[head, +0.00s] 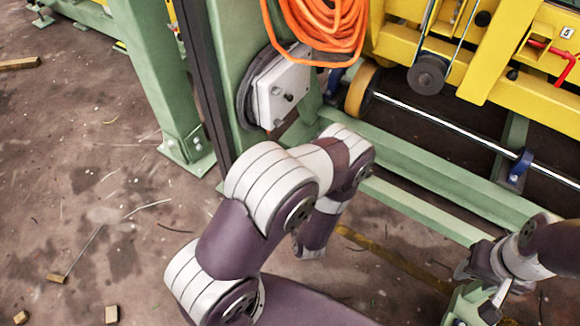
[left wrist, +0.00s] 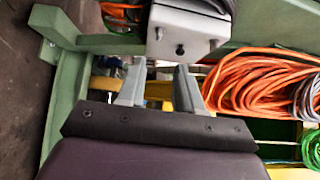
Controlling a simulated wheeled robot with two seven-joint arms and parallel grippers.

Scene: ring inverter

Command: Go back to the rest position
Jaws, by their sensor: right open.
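My left arm rises through the middle of the head view, and its gripper is hidden there behind the arm's links. In the left wrist view my left gripper (left wrist: 158,88) shows two grey fingers set apart, with nothing held between them. A grey box (left wrist: 190,32) with a dark knob is just beyond the fingertips; I cannot tell whether they touch it. My right gripper (head: 488,298) is at the lower right of the head view, open, partly cut off by the bottom edge. No held object shows in it.
A green machine frame (head: 175,95) with a white switch box (head: 284,92) stands close beyond my left arm. An orange cable coil (head: 320,22) hangs above it. Yellow beams (head: 500,55) and a steel rod (head: 450,125) fill the right. Brown floor (head: 90,190) at left is mostly free, with small wood blocks.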

